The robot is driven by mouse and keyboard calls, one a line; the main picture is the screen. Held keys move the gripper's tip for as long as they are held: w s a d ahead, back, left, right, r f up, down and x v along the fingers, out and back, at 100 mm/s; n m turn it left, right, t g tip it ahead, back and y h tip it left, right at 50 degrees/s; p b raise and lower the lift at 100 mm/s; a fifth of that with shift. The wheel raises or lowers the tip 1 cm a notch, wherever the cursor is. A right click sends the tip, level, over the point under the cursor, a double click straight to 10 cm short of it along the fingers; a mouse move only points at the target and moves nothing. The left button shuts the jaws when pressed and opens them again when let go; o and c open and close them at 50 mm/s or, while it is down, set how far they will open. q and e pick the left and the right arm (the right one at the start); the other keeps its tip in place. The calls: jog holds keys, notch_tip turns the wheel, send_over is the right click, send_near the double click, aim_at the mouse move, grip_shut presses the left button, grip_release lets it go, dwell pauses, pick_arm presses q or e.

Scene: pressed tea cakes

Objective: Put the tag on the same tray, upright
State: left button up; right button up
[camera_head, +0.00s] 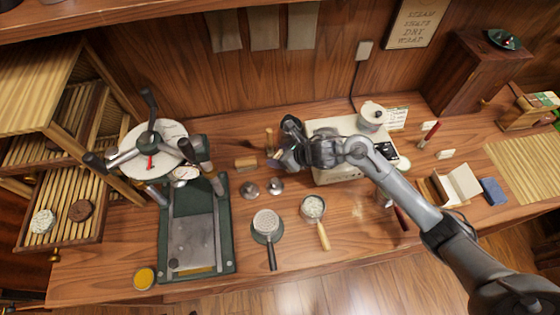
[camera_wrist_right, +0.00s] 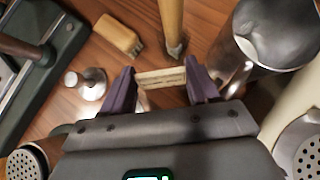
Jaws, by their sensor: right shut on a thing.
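My right gripper (camera_head: 278,158) is above the middle of the table, left of the white box-like unit. In the right wrist view its purple fingertips (camera_wrist_right: 162,84) are shut on a small pale tag (camera_wrist_right: 161,77) with faint dark marks, held crosswise between them. The tag cannot be made out clearly in the head view. A slatted wooden tray (camera_head: 58,232) sticks out low at the left of the head view. My left gripper is not in view.
A green-based press (camera_head: 197,240) with a spoked wheel stands between the tray and my gripper.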

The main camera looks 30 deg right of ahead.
notch_tip(320, 180, down, 4)
jog(key=shift+s+r, duration=0.1)
jog(key=shift+r, duration=0.15)
jog(key=shift+b, duration=0.35)
jog(key=o, duration=0.7)
jog(key=shift+f, duration=0.1)
